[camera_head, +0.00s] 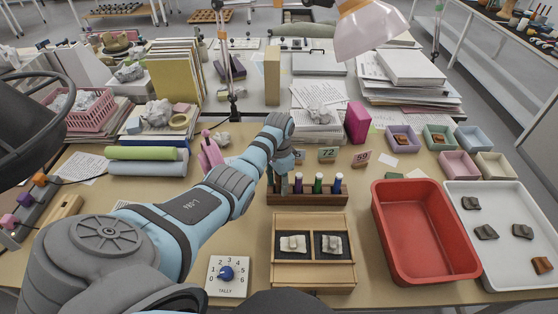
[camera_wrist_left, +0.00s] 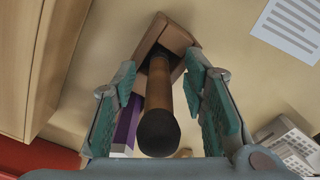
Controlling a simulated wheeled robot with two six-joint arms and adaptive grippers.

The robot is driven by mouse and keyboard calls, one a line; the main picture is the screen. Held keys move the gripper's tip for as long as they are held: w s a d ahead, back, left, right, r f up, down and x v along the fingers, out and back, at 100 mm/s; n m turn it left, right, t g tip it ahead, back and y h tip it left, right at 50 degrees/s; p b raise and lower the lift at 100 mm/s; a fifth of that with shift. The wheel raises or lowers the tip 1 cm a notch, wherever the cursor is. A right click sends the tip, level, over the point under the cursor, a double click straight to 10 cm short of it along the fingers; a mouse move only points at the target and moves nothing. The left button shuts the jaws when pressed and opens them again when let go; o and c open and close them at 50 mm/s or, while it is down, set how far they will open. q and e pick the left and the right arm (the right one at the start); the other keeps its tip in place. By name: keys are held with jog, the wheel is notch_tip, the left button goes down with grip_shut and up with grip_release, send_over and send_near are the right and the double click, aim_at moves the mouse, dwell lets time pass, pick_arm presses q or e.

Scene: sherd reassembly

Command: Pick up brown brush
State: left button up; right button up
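The brown brush (camera_wrist_left: 158,105) stands in a slot of the wooden rack (camera_wrist_left: 172,38), its dark rounded end toward the camera in the left wrist view. My left gripper (camera_wrist_left: 163,90) is open, with one teal finger on each side of the brush and gaps visible between. In the head view, my left gripper (camera_head: 278,180) is over the left end of the rack (camera_head: 322,199) and largely hides the brush there. A purple item (camera_wrist_left: 127,128) stands close beside the brush, partly behind a finger. My right gripper is not in view.
Green and purple markers (camera_head: 318,183) share the rack. Number cards (camera_head: 328,155) stand behind it. A wooden box with two sherds (camera_head: 313,223) lies in front. A red bin (camera_head: 382,215) and a white tray with sherds (camera_head: 498,275) are to the right.

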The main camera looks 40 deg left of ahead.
pick_arm(q)
jog(key=shift+s+r, duration=0.1)
jog(key=shift+r, duration=0.05)
jog(key=shift+c, duration=1.4)
grip_shut()
jog(key=shift+r, duration=0.1)
notch_tip(320, 180, up, 15)
jog(key=p, duration=0.4)
notch_tip(320, 180, up, 5)
jog(key=p, duration=0.4)
